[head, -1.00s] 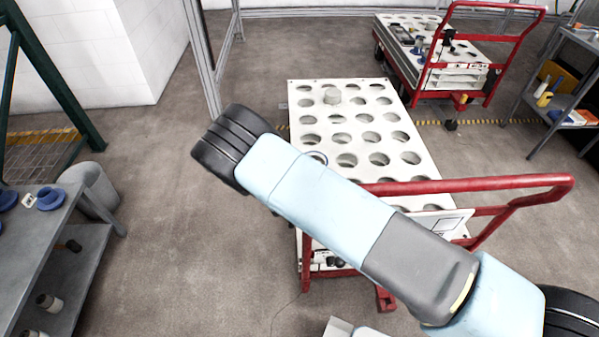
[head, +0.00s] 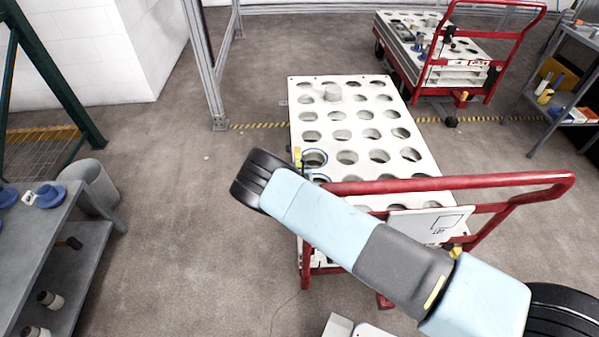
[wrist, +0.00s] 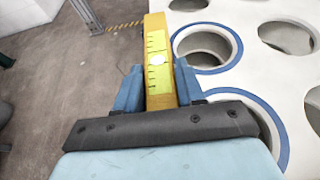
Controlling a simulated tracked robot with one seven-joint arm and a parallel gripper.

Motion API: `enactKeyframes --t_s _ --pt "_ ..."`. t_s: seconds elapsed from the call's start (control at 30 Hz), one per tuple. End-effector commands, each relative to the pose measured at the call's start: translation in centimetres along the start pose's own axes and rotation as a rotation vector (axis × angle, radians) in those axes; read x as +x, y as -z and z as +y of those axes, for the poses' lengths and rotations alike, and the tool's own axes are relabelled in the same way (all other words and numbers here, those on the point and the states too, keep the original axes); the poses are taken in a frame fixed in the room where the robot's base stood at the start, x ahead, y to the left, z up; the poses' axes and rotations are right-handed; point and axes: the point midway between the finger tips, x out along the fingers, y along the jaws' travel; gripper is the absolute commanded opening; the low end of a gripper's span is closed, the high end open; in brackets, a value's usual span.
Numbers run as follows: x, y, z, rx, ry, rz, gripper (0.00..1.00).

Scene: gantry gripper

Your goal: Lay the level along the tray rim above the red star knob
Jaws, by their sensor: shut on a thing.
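My gripper (wrist: 158,88) is shut on the yellow level (wrist: 157,45), with one blue finger on each side of it. The level points away from me along the left edge of the white tray (wrist: 256,82), beside a blue-ringed hole. I cannot tell whether it touches the rim. In the head view a small yellow end of the level (head: 297,154) shows at the left edge of the tray (head: 322,112); my arm hides the rest and the gripper. I see no red star knob in either view.
A second loaded cart (head: 430,50) is behind right. A grey bench (head: 50,215) and bin (head: 93,185) are at left. Floor left of the tray is clear.

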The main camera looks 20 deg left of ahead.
Motion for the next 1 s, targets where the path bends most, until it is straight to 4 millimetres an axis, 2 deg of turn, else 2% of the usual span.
enactKeyframes --t_s 0.33,0.7,0.73,0.97,1.0 --pt "1.5 2.9 -0.3 -0.002 0.000 0.001 0.00" --pt "1.7 3.2 -0.3 0.001 0.001 0.000 0.00" --pt "1.7 3.2 -0.3 0.001 0.001 0.001 0.41" --pt "1.7 3.2 -0.4 0.000 0.001 0.001 0.63" --pt "1.7 3.2 -0.4 0.000 0.002 0.001 0.64"
